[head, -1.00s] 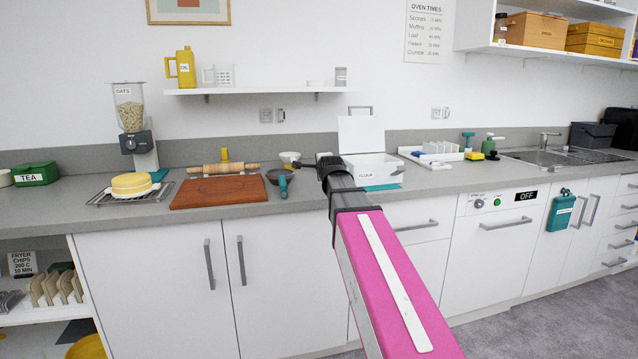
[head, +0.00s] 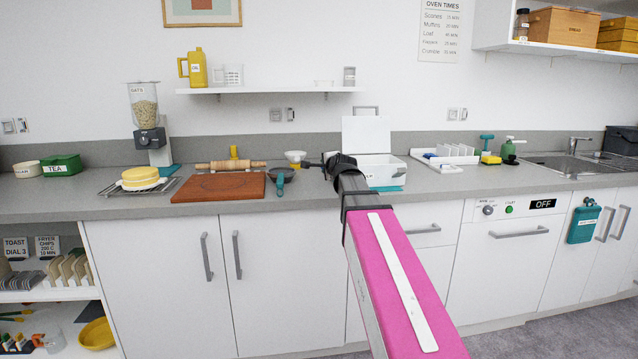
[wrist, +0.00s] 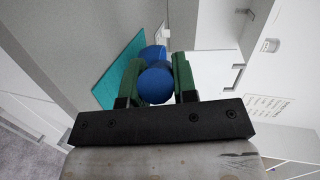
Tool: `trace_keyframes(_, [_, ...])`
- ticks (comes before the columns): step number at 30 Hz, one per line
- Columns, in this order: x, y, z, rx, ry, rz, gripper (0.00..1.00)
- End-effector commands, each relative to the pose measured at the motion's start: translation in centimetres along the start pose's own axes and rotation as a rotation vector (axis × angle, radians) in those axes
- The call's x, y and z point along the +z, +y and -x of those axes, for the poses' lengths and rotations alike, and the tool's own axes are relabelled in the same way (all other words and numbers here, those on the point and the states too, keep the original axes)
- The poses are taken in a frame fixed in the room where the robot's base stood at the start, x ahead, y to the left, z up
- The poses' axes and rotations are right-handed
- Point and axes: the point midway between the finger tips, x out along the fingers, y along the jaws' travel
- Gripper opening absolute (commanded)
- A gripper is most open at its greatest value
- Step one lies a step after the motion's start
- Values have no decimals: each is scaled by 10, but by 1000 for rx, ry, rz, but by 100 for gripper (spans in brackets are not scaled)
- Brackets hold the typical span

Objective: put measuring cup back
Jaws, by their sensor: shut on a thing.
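My gripper (wrist: 155,82) is shut on a blue rounded thing (wrist: 154,86), held between its green fingers in the wrist view. The blue thing may be the measuring cup; its full shape is hidden. In the head view my gripper (head: 325,163) is small and dark, in front of the counter's back area, just left of the white flour bin (head: 386,172). What it holds cannot be made out there. The bin's lid (head: 366,134) stands raised. A teal mat (wrist: 118,70) lies beyond the fingers in the wrist view.
A dark pan (head: 281,174), a white bowl (head: 295,156) and a wooden board (head: 219,187) with a rolling pin behind lie left of my gripper. A wall shelf (head: 270,91) holds a yellow jug (head: 194,68) and a clear jug (head: 233,75). A white tray (head: 445,156) stands right.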

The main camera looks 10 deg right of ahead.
Motion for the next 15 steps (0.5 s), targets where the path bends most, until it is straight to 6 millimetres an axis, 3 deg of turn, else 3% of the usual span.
trace_keyframes(8, [2,-13,13,-15,-168,36,2])
trace_keyframes(15, [9,-38,33,-31,-372,87,2])
